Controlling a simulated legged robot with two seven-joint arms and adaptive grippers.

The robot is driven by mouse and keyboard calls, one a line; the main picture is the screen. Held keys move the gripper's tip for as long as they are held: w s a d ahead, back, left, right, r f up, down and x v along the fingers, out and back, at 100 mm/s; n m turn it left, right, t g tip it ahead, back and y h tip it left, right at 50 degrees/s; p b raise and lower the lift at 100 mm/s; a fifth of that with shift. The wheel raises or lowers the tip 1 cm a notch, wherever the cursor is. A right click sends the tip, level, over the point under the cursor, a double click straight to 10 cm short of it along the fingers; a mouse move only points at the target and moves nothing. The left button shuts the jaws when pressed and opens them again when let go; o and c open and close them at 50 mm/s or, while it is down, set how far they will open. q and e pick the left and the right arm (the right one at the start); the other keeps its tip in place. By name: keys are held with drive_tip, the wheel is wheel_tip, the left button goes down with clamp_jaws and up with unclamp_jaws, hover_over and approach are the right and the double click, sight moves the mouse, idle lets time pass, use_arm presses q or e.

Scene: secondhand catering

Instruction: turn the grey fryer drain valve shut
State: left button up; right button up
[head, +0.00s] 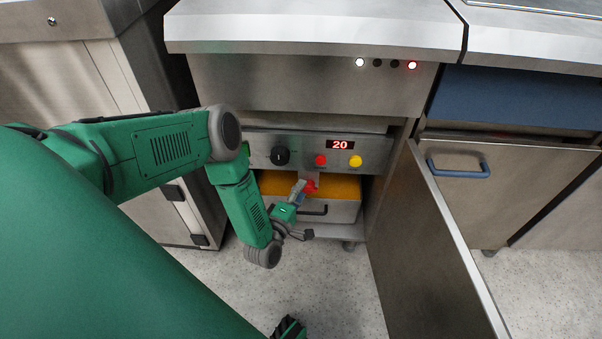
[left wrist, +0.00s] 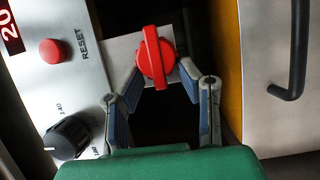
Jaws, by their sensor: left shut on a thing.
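The drain valve has a red handle (left wrist: 157,57) on a pale metal plate, not a grey one. In the head view the red handle (head: 311,186) is small, below the fryer's control panel. My left gripper (head: 303,189) reaches into the open cabinet and is shut on the red handle. In the left wrist view the fingertips of my left gripper (left wrist: 162,76) sit on either side of the handle's lower part. The handle's bar runs nearly upright in that view. The pipe behind it is hidden.
The control panel (head: 300,151) has a black knob (head: 280,156), a red reset button (head: 320,160), a yellow button (head: 355,161) and a display reading 20. A steel drawer or pan (head: 335,209) with a black handle is below. The cabinet door (head: 420,250) stands open at right.

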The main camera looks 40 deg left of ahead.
use_arm(q)
drive_tip(key=shift+s+a+f, duration=0.1)
drive_tip(key=shift+s+f, duration=0.1)
drive_tip(key=shift+f, duration=0.05)
clamp_jaws()
drive_tip(key=o, duration=1.1)
unclamp_jaws()
drive_tip(key=shift+w, duration=0.1)
drive_tip(key=shift+r, duration=0.1)
drive_tip(key=s+d, duration=0.1)
drive_tip(key=s, duration=1)
drive_tip(key=shift+s+d, duration=0.4)
